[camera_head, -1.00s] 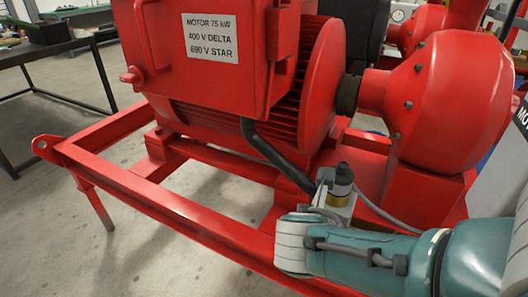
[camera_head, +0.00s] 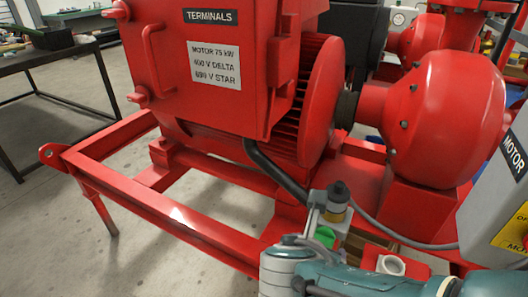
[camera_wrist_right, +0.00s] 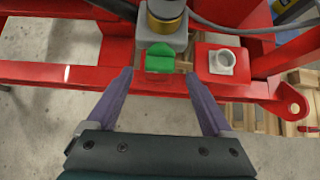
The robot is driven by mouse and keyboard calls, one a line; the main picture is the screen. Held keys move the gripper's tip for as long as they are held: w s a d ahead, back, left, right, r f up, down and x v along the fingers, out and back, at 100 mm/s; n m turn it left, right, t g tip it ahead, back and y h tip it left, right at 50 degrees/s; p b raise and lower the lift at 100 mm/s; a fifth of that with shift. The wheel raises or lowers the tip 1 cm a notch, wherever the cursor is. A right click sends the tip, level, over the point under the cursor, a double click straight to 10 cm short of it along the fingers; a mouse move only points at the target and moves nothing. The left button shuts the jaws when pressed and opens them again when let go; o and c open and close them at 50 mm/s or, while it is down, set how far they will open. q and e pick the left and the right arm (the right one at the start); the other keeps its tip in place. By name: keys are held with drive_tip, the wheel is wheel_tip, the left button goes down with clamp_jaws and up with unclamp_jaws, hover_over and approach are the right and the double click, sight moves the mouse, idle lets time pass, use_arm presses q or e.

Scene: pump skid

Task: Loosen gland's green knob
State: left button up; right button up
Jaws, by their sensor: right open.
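The green knob (camera_wrist_right: 160,57) sits on the near face of a grey fitting (camera_wrist_right: 150,35), which has a brass-coloured ring and a dark top. In the head view the knob (camera_head: 325,237) shows just above my right wrist, under the upright fitting (camera_head: 338,198). My right gripper (camera_wrist_right: 159,76) is open and empty. Its two purple fingers point toward the knob, one to each side of it, with the tips short of it in the picture. No contact shows. In the head view my right arm hides the fingers. My left gripper is in no view.
A pale round socket on a red block (camera_wrist_right: 222,62) is close to the right of the knob. A red skid frame rail (camera_head: 180,215) runs below the motor (camera_head: 215,65). A grey cable (camera_head: 400,240) passes behind the fitting. A wooden pallet (camera_wrist_right: 265,118) lies beneath.

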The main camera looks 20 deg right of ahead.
use_arm(q)
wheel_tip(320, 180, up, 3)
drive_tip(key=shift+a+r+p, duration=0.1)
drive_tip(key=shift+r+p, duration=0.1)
drive_tip(key=shift+p, duration=0.9)
use_arm(e)
drive_tip(key=v, duration=0.4)
drive_tip(key=shift+s+a+r, duration=0.1)
drive_tip(key=shift+a+r, duration=0.1)
